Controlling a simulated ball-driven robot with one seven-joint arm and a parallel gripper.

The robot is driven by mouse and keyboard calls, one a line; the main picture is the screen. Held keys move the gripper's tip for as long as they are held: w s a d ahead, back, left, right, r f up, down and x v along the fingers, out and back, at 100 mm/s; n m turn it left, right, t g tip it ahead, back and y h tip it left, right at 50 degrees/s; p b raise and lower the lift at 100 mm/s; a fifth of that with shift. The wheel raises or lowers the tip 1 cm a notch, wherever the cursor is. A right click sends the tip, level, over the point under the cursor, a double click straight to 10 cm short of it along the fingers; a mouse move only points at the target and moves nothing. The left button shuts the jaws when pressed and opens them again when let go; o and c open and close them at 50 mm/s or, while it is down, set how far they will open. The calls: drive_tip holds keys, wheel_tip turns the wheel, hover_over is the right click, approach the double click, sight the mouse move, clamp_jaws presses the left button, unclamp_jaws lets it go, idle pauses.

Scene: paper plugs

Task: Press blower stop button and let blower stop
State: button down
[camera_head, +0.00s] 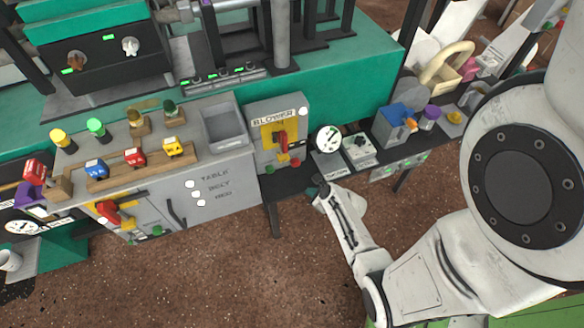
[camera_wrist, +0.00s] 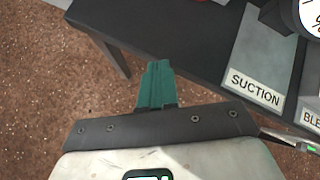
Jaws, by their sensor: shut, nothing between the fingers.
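The blower box (camera_head: 253,112) is a grey panel labelled BLOWER, standing on a dark shelf. It carries a red rotary handle (camera_head: 283,139) on a yellow plate. Below are a green button (camera_head: 268,169) at left and a red button (camera_head: 295,162) at right. My gripper (camera_head: 320,181) is shut and empty, in front of the shelf edge, below and to the right of the red button and apart from it. In the wrist view, the closed green fingers (camera_wrist: 157,78) are over the floor beside the dark shelf. The blower box is not clearly visible there.
The dark shelf (camera_wrist: 165,35) has a front edge close to my fingers. A SUCTION gauge stand (camera_wrist: 255,65) and a white gauge (camera_head: 328,139) stand right of the blower box. A grey cabinet (camera_head: 220,180) is at left. The brown floor (camera_head: 240,270) in front is clear.

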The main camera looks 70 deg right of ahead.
sight(301, 175)
drive_tip(key=w+d+b, duration=0.1)
drive_tip(key=w+d, duration=0.1)
drive_tip(key=w+d+b, duration=0.1)
drive_tip(key=w+d, duration=0.1)
drive_tip(key=d, duration=0.1)
drive_tip(key=shift+w, duration=0.15)
drive_tip(key=shift+w+d+b, duration=0.3)
drive_tip(key=shift+w+d, duration=0.35)
drive_tip(key=shift+d, duration=0.2)
drive_tip(key=shift+w+d, duration=0.1)
idle(1.6)
drive_tip(key=shift+w+d, duration=0.2)
drive_tip(key=shift+d, duration=0.05)
drive_tip(key=shift+w+d, duration=0.35)
idle(1.1)
drive_tip(key=shift+s+r, duration=0.1)
drive_tip(key=shift+s+a+p, duration=0.45)
drive_tip(key=shift+s+a, duration=0.1)
drive_tip(key=shift+a, duration=0.1)
